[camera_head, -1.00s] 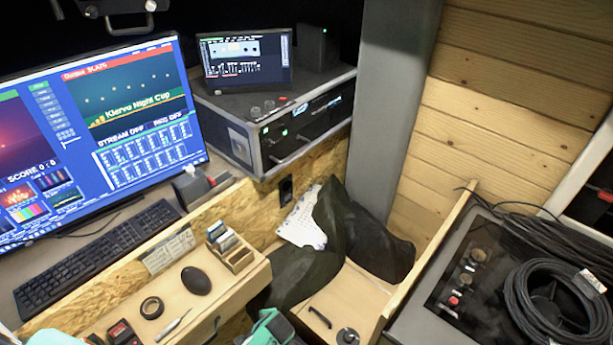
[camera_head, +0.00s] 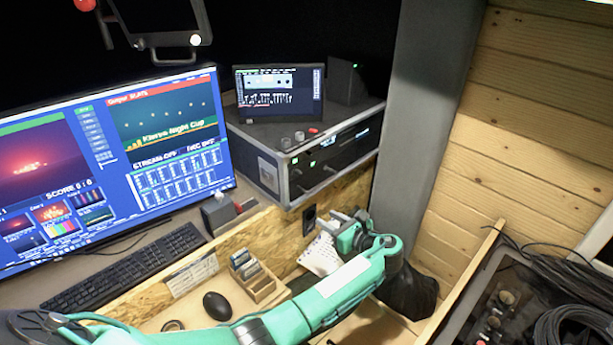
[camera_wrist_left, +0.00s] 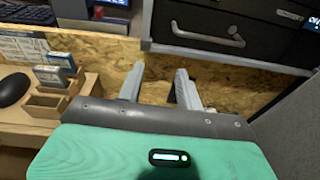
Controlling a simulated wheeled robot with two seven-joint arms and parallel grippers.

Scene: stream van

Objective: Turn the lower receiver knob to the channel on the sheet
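The black receiver case (camera_head: 330,152) stands at the back of the desk. Its front has green lights and small controls, including a round knob (camera_head: 295,173) at lower left; its setting is too small to read. A printed sheet (camera_head: 192,275) is fixed to the wooden board below the keyboard; it also shows in the wrist view (camera_wrist_left: 22,47). Its text is unreadable. My left gripper (camera_head: 336,222) is open and empty, below and in front of the case, near the chipboard panel. In the wrist view its two fingers (camera_wrist_left: 160,88) stand apart. My right gripper is not in view.
A small screen (camera_head: 279,92) and loose grey knobs or caps sit on the case. A silver handle (camera_wrist_left: 210,38) juts from its front. A black socket (camera_head: 309,220) is on the chipboard. A card box (camera_head: 255,280) and mouse-like black object (camera_head: 217,306) lie left of my arm.

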